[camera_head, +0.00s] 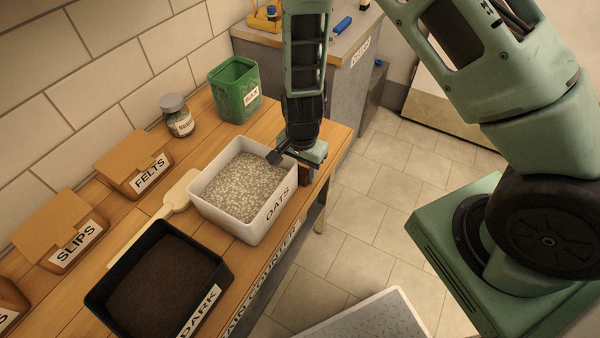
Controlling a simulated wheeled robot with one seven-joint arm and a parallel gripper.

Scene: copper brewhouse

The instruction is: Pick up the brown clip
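My gripper (282,155) is at the far right corner of the white oats tub, over or beside its rim. One dark finger shows above the oats; the other is hidden by the green gripper body. I cannot tell whether it is open or shut. I cannot make out a brown clip for certain. A small dark brown patch (305,176) shows just below the gripper body, beside the tub; it is too small to tell what it is or whether the gripper touches it.
The oats tub (202,199) and a black tub of dark grain (92,298) stand on the wooden counter (195,107). A cream scoop (178,192), brown boxes labelled FELTS (130,157) and SLIPS (50,222), a jar (178,118) and a green bin (232,95) stand around them.

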